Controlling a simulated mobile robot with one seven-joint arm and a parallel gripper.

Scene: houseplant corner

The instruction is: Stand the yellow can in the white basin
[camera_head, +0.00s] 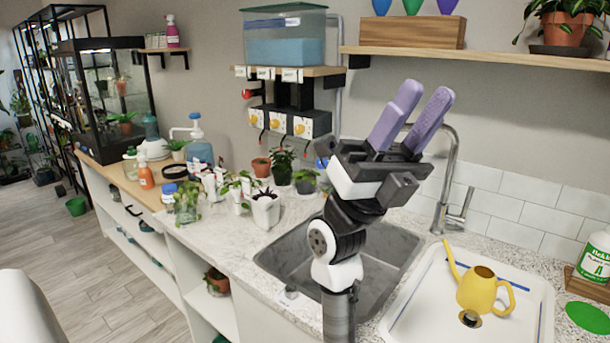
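The yellow can (480,290), a small watering can, stands upright inside the white basin (417,303) at the lower right. Its spout points up to the left and its handle is on the right. A dark round drain (470,319) shows in front of the can's base. My gripper (424,94) has two purple fingers pointing up and spread apart, with nothing between them. It is raised in front of the wall, up and left of the can and clear of it.
A grey sink (283,258) lies left of the basin, behind my arm. A tall faucet (453,190) stands behind them. Potted plants (265,208) and bottles crowd the counter at left. A white-green bottle (595,255) and green disc (588,317) are at right. A wooden shelf (480,60) hangs above.

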